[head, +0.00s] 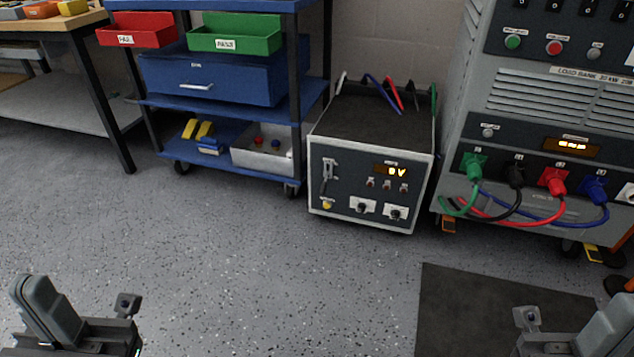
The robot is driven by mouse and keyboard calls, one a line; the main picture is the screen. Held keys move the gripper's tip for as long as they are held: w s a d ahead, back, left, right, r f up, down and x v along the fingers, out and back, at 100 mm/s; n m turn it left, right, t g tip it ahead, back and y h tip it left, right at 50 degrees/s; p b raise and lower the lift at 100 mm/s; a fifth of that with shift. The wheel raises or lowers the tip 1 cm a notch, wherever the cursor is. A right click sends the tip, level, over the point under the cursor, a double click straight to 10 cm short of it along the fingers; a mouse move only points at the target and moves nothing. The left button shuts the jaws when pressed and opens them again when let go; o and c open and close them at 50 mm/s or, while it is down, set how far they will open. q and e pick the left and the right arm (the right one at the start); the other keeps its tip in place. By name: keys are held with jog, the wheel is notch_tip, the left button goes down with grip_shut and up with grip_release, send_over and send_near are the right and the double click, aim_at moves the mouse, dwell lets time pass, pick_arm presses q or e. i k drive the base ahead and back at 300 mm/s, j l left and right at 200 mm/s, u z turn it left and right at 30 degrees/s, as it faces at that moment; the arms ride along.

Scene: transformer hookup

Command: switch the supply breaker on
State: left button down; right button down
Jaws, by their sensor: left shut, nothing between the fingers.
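A grey supply box (365,180) with a dark front panel stands on the floor in the middle of the head view. A toggle lever (328,169) that looks like the breaker is at the panel's upper left; I cannot tell its position for certain. The display (392,170) beside it appears to read 0 V. My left gripper (85,322) is at the bottom left, shut and empty, well apart from the box. My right gripper (568,335) is at the bottom right, partly cut off by the frame, also apart from the box; its jaw state is unclear.
A load bank (545,120) with green, black, red and blue plugged cables stands at right. A blue cart (215,80) with red and green bins stands at left of the box. A dark mat (470,310) lies at front right. The floor before the box is clear.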

aim_at(324, 185)
jog(key=i+j+z, duration=0.35)
jog(key=i, duration=0.15)
jog(key=i+j+z, duration=0.7)
jog(key=j, duration=0.35)
jog(key=i, duration=0.1)
